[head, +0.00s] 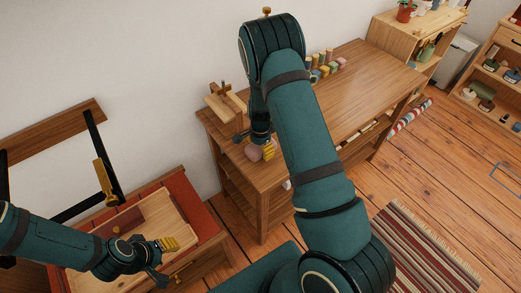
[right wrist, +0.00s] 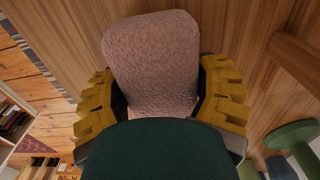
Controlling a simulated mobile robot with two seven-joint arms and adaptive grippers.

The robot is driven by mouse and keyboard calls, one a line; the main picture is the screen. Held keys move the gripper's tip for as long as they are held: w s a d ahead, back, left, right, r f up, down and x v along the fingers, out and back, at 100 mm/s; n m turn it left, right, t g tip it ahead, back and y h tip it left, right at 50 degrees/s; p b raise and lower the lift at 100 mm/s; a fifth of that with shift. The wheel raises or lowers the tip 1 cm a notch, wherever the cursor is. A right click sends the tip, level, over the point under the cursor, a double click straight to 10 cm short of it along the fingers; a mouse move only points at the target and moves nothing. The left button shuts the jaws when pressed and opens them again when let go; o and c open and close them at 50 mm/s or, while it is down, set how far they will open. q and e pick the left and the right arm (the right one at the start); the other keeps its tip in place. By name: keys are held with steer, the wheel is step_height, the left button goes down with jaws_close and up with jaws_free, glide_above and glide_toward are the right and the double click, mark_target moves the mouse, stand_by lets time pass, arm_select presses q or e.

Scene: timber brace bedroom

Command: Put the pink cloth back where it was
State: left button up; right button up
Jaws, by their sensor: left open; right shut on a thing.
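The pink cloth (head: 253,152) shows as a small bundle over the near left end of the wooden desk (head: 350,95). My right gripper (head: 262,150) is shut on it. In the right wrist view the cloth (right wrist: 152,60) sits between the yellow fingers, with wood behind it. I cannot tell whether the cloth touches the desk top. My right arm hides the middle of the desk. My left gripper (head: 169,248) is open and empty, above the red-edged wooden chest at the lower left.
A wooden rack (head: 226,101) stands at the desk's back left corner. Several coloured spools (head: 325,66) stand along its back. The chest (head: 207,222) has a dark frame behind it. A striped rug (head: 425,250) lies on the floor; shelves (head: 497,75) stand at the right.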

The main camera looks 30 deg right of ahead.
steer(key=shift+f, duration=0.35)
steer(key=shift+f, duration=0.15)
steer(key=o, duration=1.3)
